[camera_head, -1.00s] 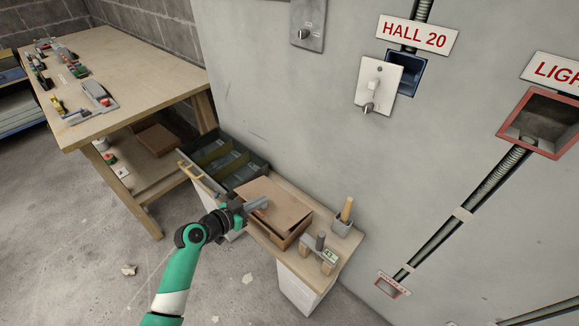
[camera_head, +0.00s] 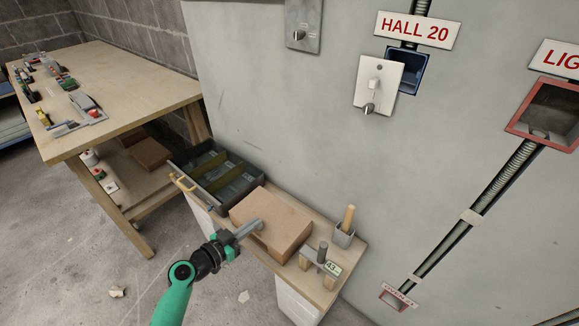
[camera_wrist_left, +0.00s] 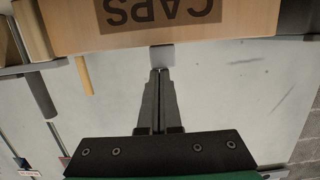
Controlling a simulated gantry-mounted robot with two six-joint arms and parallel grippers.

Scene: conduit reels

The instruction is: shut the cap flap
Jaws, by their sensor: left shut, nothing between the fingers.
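The cap box is a brown wooden box (camera_head: 282,216) on the small bench. Its flap looks flat over the top in the head view, with no clear gap at the front. In the left wrist view, a wooden face with a dark, upside-down CAPS label (camera_wrist_left: 160,12) fills the top. My left gripper (camera_head: 260,225) is shut and empty, its tips at the box's near left edge. In the wrist view, the closed fingers (camera_wrist_left: 160,72) meet a small pale grey block (camera_wrist_left: 162,57) at the wooden edge; contact is hard to judge. My right gripper is out of view.
A divided dark tray (camera_head: 222,172) stands left of the box. A cup with a wooden handle (camera_head: 345,236) and a small stand with a 43 tag (camera_head: 332,268) are to its right. The wall rises behind. A large workbench (camera_head: 130,100) is at left.

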